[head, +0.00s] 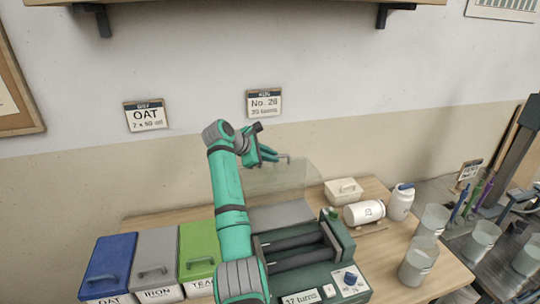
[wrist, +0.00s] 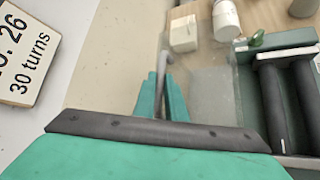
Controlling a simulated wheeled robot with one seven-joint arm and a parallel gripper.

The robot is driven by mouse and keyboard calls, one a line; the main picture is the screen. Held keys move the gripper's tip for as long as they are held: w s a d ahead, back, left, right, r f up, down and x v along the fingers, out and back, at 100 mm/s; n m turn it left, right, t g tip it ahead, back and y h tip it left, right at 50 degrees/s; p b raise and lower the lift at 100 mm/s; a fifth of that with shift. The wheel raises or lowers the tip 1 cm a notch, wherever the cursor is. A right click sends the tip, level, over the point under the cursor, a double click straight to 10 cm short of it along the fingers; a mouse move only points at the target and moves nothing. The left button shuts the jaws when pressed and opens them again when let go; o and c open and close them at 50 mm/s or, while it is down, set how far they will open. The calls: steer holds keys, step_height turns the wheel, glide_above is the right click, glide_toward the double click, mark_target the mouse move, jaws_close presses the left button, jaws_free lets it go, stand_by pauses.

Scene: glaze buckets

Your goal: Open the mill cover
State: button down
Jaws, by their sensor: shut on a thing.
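The mill (head: 343,242) is a dark green machine with two black rollers (head: 290,262) on the table, below and right of my arm. Its clear cover (head: 300,178) stands raised behind the rollers, which show uncovered. My gripper (head: 268,155), with teal fingers, is at the cover's upper edge, shut on its grey bar handle (head: 284,157). In the wrist view the handle (wrist: 160,66) runs between the fingers (wrist: 162,96), with the clear cover (wrist: 203,88) beside it. The cover's exact angle is hard to tell.
Blue (head: 110,262), grey (head: 155,258) and green (head: 198,245) lidded bins stand left of the mill. A cream lidded box (head: 344,191), a lying white jar (head: 364,212) and an upright white jar (head: 401,202) stand right. Clear buckets (head: 418,262) are farther right. The wall is close behind.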

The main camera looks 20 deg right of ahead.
steer(key=shift+w+a+r, duration=0.1)
steer(key=shift+w+r, duration=0.25)
steer(key=shift+r, duration=0.1)
steer(key=c, duration=2.2)
jaws_free()
steer(key=o, duration=0.4)
steer(key=shift+w+f, duration=0.1)
steer(key=shift+w, duration=0.1)
steer(key=shift+f, duration=0.1)
steer(key=shift+s+f, duration=0.1)
steer(key=shift+a, duration=0.1)
steer(key=shift+s+a+r, duration=0.1)
steer(key=shift+s+r, duration=0.05)
steer(key=shift+r, duration=0.1)
steer(key=v, duration=1)
steer(key=shift+a, duration=0.1)
